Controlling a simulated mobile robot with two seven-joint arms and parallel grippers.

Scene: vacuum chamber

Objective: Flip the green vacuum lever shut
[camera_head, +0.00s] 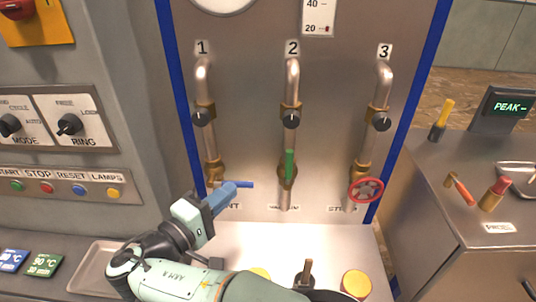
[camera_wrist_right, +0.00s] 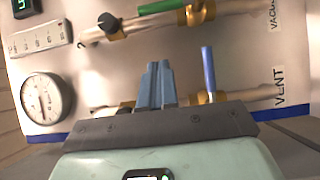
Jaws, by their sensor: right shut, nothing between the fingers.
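The green lever (camera_head: 289,164) sits on the brass valve of pipe 2 and points up, in line with the pipe. It also shows at the top of the right wrist view (camera_wrist_right: 162,6), lying along its pipe. My right gripper (camera_head: 228,190) is shut and empty, in front of the lower end of pipe 1, left of and below the green lever. Its blue-grey fingertips show pressed together in the right wrist view (camera_wrist_right: 157,80). My left gripper is not in view.
A blue lever (camera_wrist_right: 208,69) sticks out across pipe 1, close beside my right fingertips; contact is unclear. A red handwheel (camera_head: 366,190) is on pipe 3. Yellow-capped and dark items stand on the ledge (camera_head: 255,240) below. A pressure gauge (camera_wrist_right: 46,98) shows in the wrist view.

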